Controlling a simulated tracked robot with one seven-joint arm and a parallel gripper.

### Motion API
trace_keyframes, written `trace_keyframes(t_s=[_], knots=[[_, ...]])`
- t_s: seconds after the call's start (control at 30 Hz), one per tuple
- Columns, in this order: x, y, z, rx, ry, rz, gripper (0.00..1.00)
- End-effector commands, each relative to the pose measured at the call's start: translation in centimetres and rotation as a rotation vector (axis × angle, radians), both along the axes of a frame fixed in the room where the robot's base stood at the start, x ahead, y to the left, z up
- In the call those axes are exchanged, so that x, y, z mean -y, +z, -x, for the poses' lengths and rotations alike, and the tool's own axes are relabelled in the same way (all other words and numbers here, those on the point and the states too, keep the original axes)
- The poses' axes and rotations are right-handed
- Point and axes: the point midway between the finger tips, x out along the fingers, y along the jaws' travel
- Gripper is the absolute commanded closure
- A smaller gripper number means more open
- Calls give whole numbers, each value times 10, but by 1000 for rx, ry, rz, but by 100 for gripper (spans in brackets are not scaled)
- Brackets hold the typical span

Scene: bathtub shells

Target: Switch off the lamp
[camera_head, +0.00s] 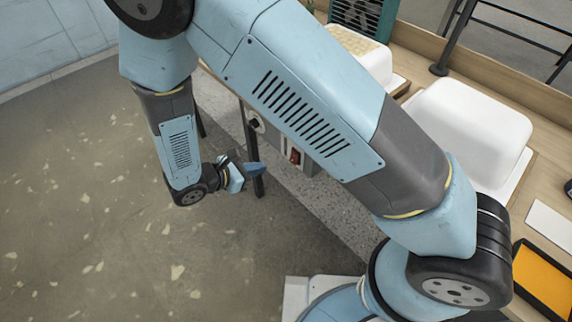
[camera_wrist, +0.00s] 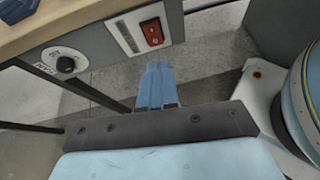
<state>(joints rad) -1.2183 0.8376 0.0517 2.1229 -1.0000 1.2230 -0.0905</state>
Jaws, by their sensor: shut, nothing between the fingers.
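A red rocker switch (camera_head: 294,155) sits on a grey panel under the table's front edge; it shows larger in the wrist view (camera_wrist: 152,31). A black round knob (camera_wrist: 65,64) is on the panel to its left, and also shows in the head view (camera_head: 254,123). My gripper (camera_head: 258,168) is shut and empty, in front of and below the panel. In the wrist view its blue fingers (camera_wrist: 157,66) are together, just below the red switch in the picture and apart from it. No lamp can be made out in either view.
White tub shells (camera_head: 470,132) stand on the wooden table (camera_head: 500,82). An orange-faced flat device (camera_head: 543,280) and a white card (camera_head: 550,228) lie at the right. A dark table leg (camera_head: 258,186) stands close to my gripper. The floor (camera_head: 90,200) at left is clear.

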Motion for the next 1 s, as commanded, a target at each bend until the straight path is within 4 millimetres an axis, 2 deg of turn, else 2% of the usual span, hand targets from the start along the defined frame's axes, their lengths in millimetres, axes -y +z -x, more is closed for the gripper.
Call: trace_keyframes(t_s=[0.1,0.23,0.63,0.83,1.0], knots=[[-8,-17,10,-4,59,39,100],[-12,-26,16,-5,96,62,100],[-13,-29,17,-5,106,69,100],[-7,-33,11,-5,105,70,100],[9,-43,-5,-6,105,72,100]])
